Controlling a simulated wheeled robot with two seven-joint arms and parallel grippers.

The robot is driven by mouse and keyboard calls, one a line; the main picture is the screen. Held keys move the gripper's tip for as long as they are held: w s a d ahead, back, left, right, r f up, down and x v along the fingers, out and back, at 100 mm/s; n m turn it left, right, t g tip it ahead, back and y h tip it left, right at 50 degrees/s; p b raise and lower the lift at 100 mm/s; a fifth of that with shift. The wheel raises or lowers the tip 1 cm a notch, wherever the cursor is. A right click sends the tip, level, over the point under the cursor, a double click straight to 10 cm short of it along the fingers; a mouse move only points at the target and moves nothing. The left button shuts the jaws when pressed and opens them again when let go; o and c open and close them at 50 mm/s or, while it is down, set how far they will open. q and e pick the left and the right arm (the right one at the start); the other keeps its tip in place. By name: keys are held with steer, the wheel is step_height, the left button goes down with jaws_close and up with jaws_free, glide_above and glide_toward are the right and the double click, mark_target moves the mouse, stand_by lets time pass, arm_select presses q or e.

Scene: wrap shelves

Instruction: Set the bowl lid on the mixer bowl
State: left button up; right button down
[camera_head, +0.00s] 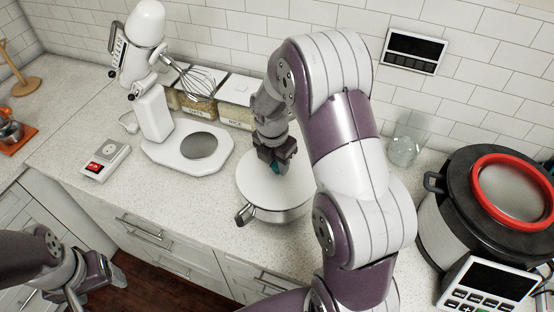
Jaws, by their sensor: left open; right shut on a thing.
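The mixer bowl (270,215) is a metal bowl with a side handle (245,214), standing on the counter at the middle. The white round bowl lid (257,186) lies over the bowl's top and looks about level. I cannot tell whether it rests fully on the rim. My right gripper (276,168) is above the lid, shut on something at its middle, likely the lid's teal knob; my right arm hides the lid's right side. My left gripper (92,289) is open and empty at the lower left, in front of the counter.
A white stand mixer (155,112) with raised head and whisk (197,82) stands left of the bowl. Storage containers (238,92) line the wall. A glass jar (405,140) and a large black cooker (455,165) are to the right. Counter left of the bowl's front is clear.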

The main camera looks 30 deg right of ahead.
stand_by(0.4)
steer(key=shift+p, duration=0.3)
steer(key=shift+f, duration=0.2)
steer(key=shift+f, duration=0.2)
stand_by(0.3)
steer(key=shift+f, duration=0.4)
stand_by(0.5)
steer(key=shift+c, duration=0.8)
jaws_free()
